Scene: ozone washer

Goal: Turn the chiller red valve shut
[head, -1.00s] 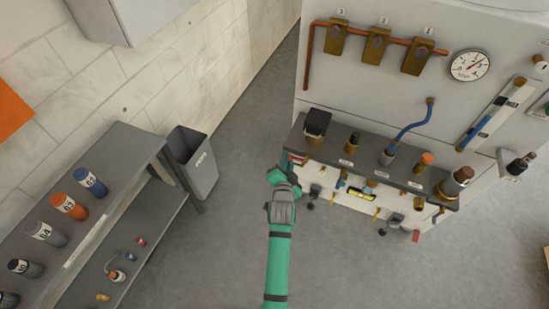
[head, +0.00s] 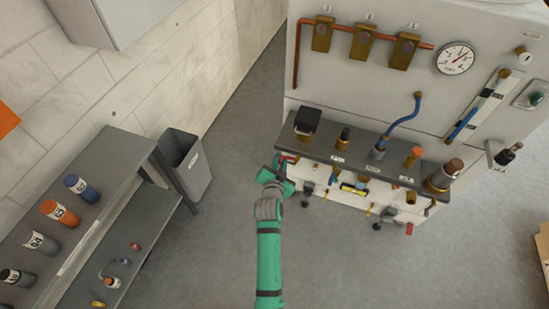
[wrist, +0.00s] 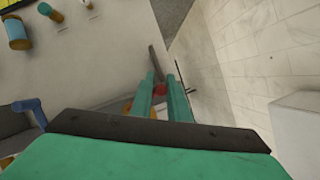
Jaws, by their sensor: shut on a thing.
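The chiller red valve (wrist: 160,88) shows as a small red part between my two teal fingers in the wrist view. A sliver of red (head: 290,158) also shows below the left end of the chiller's shelf in the head view. My gripper (wrist: 162,80) is shut on it, with a finger on either side. In the head view my gripper (head: 285,162) reaches the machine's lower left corner and covers most of the valve. The valve's exact angle cannot be told.
The grey shelf (head: 330,136) with several fittings juts out just above my gripper. More small valves and a yellow level (head: 354,189) sit to the right under it.

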